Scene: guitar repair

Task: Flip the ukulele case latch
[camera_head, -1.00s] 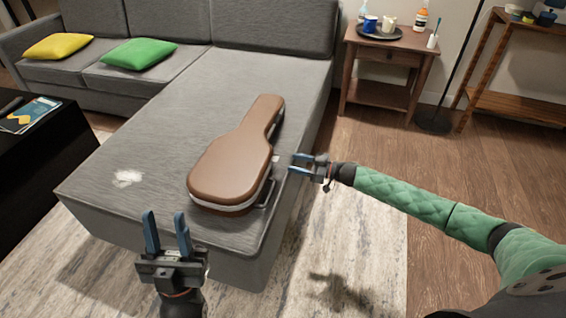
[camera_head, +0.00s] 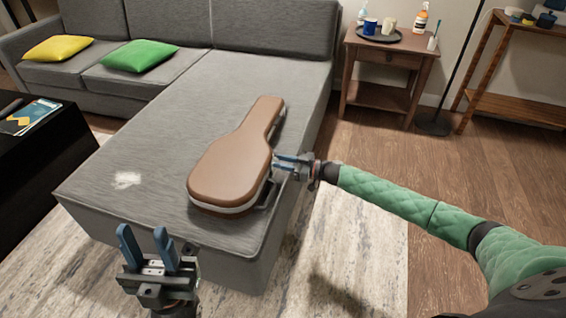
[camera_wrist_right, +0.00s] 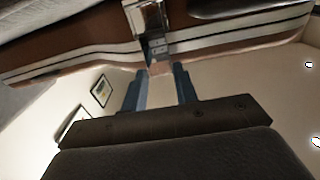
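The brown ukulele case (camera_head: 232,170) lies closed on the grey sofa, with a pale band around its side. Its handle (camera_head: 267,194) is on the right side. In the right wrist view the case (camera_wrist_right: 75,52) spans the top, and a metal latch (camera_wrist_right: 156,47) crosses its seam. My right gripper (camera_head: 276,166) is at the case's right side. In the wrist view its two blue fingers (camera_wrist_right: 162,75) are apart, with their tips just short of the latch; I cannot tell whether they touch it. My left gripper (camera_head: 143,234) is open and empty in front of the sofa.
A black table (camera_head: 45,150) is at the left. A wooden side table (camera_head: 385,55) with a tray and bottle stands at the back right, beside a shelf (camera_head: 530,105).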

